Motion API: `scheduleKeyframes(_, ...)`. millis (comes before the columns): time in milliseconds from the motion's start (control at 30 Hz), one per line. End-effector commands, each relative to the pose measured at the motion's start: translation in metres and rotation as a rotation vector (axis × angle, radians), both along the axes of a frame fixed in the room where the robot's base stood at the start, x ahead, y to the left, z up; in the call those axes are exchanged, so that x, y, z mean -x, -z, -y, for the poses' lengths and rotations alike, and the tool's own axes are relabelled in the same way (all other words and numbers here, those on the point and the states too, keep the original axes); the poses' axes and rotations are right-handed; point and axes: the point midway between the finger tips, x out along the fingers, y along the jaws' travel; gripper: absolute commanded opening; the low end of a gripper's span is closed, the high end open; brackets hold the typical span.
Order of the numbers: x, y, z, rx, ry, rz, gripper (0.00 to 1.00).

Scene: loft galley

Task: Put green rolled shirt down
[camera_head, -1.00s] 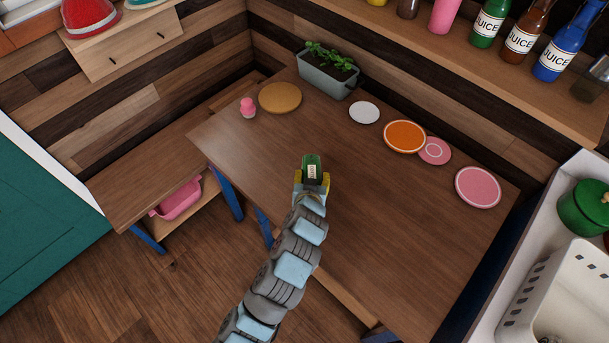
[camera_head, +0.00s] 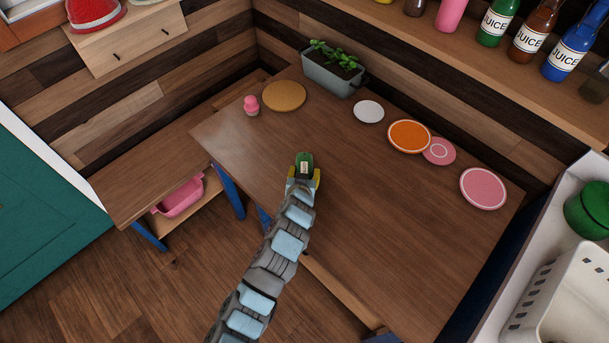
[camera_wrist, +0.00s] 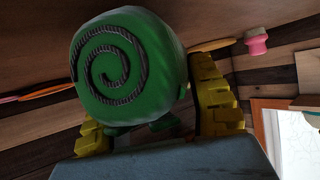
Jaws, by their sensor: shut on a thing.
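The green rolled shirt (camera_head: 304,161) is held at the end of my arm, over the wooden table (camera_head: 370,220) in the head view. In the wrist view the green roll (camera_wrist: 150,60) shows its round end with a dark spiral, close to the camera. My gripper (camera_head: 304,174) has yellow fingers, one on each side of the roll, and is shut on it. The wrist view shows the yellow fingers (camera_wrist: 160,115) at the roll's lower left and right. Whether the roll touches the tabletop cannot be told.
A pink cupcake-like item (camera_head: 251,105), a round wooden board (camera_head: 284,96), a planter (camera_head: 332,73), a white plate (camera_head: 369,111), an orange plate (camera_head: 409,136) and pink plates (camera_head: 483,188) line the table's back. The table's middle and front right are clear.

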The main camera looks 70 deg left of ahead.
Motion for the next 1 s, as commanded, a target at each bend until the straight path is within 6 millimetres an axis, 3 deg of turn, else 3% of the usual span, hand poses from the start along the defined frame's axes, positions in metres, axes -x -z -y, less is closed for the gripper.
scheduleKeyframes(100, -0.0001, 0.0143, 0.0006, 0.001, 0.0, -0.002, 0.16)
scheduleKeyframes(500, -0.0002, 0.018, 0.0005, 0.0, 0.0, -0.001, 0.16)
scheduleKeyframes(533, -0.0002, 0.0173, 0.0005, 0.0, 0.0, -0.001, 0.66)
scheduleKeyframes(600, -0.0003, 0.0171, 0.0006, 0.0, 0.001, 0.0, 0.81)
scheduleKeyframes(1000, 0.0006, 0.0135, 0.0021, 0.0, 0.001, 0.0, 0.81)
